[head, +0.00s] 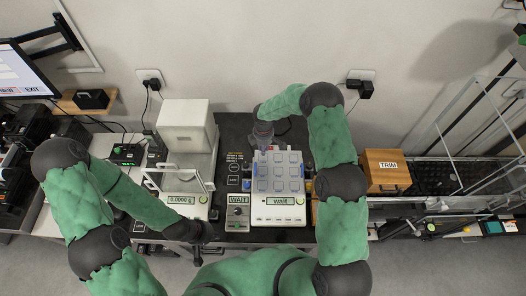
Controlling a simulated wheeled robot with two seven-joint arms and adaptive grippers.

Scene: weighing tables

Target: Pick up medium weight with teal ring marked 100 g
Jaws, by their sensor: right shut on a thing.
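My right gripper (263,146) reaches down at the back left corner of a white scale with a grid of pale blue squares (278,170). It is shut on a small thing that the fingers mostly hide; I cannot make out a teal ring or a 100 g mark. My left gripper (203,236) hangs low at the front edge of the table, below the balance; its fingers are too small and dark to tell open from shut. No weight marked 100 g can be made out elsewhere.
A white balance (185,143) reading about 0.0006 g stands left of the scale. A grey box labelled WAIT (238,213) sits between them. A wooden box labelled TRIM (386,170) stands right of my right arm.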

